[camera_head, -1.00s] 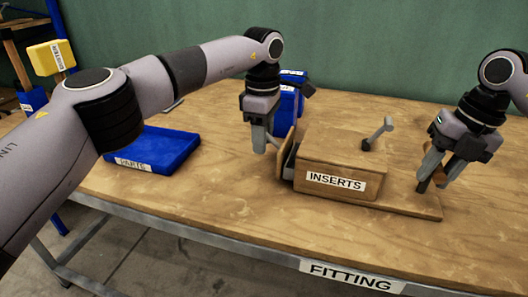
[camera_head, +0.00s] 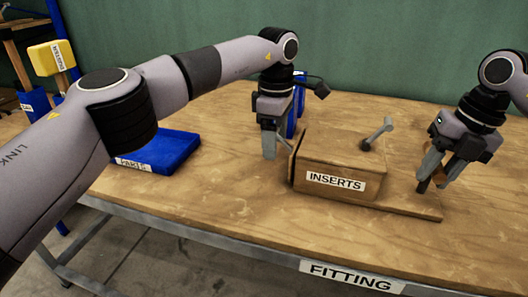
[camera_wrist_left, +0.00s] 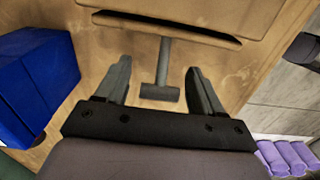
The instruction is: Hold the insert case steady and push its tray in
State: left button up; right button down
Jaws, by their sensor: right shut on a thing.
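The wooden insert case (camera_head: 345,160), labelled INSERTS, sits on a base board (camera_head: 410,208) on the table. Its tray sits at the left end, nearly flush; only a thin front edge (camera_head: 297,160) shows. My left gripper (camera_head: 275,150) is just left of that end, fingers down. In the left wrist view its fingers (camera_wrist_left: 158,80) are open, with a grey T-shaped handle (camera_wrist_left: 164,70) between them and clear space on both sides. My right gripper (camera_head: 432,180) is shut on a dark post at the right end of the base board; its fingers partly hide the post.
A blue PARTS tray (camera_head: 160,150) lies to the left. A blue bin (camera_head: 297,120) stands behind my left gripper. The table front, with the FITTING label (camera_head: 350,276), is clear.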

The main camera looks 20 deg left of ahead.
pick_arm(q)
jog(key=shift+r, duration=3.75)
pick_arm(e)
jog(key=c, duration=0.8)
grip_release()
jog(key=shift+o, duration=0.2)
